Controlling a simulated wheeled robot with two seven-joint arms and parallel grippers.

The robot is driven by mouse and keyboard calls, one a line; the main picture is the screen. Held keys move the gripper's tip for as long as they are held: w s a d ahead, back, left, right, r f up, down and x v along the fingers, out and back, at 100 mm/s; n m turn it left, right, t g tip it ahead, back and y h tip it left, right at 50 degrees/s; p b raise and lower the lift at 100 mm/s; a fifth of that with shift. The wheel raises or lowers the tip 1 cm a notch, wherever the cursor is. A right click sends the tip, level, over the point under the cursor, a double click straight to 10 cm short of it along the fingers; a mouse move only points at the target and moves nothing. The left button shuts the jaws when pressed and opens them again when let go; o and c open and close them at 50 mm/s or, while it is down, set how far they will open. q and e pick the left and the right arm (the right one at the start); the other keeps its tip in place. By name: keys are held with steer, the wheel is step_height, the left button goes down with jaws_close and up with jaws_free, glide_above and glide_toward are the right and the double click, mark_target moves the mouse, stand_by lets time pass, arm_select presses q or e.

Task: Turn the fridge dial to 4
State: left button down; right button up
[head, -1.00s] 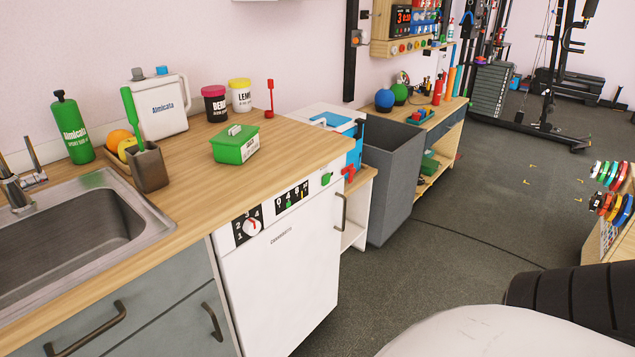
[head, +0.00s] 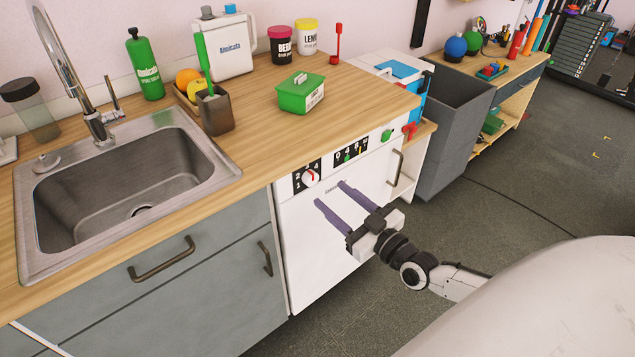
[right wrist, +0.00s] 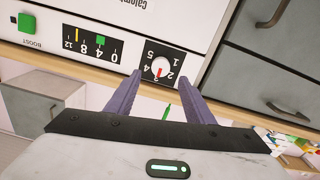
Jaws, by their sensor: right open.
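The numbered dial (head: 310,178) is a white round knob with a red pointer on a black plate, on the white appliance front (head: 330,235) below the counter. In the head view its pointer points roughly upward; the exact number is too small to tell. The right wrist view shows the dial (right wrist: 160,67) with its number scale, just beyond and between the fingertips. My right gripper (head: 330,192) is open and empty, its two purple fingers reaching toward the panel a little below the dial in the head view. They appear apart from the knob. My left gripper is out of view.
Beside the dial are a slider panel (head: 351,150) with a green tab and a green button (head: 387,135). A dark door handle (head: 395,168) is to the right. The wooden counter edge overhangs above. A grey bin (head: 450,130) stands farther right.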

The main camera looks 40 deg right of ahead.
mark_target(313, 181)
steer(key=w, duration=0.7)
steer(key=shift+a+b, duration=0.3)
steer(key=shift+s, duration=0.1)
steer(key=shift+c, duration=1)
steer(key=c, duration=0.8)
steer(key=shift+c, duration=0.2)
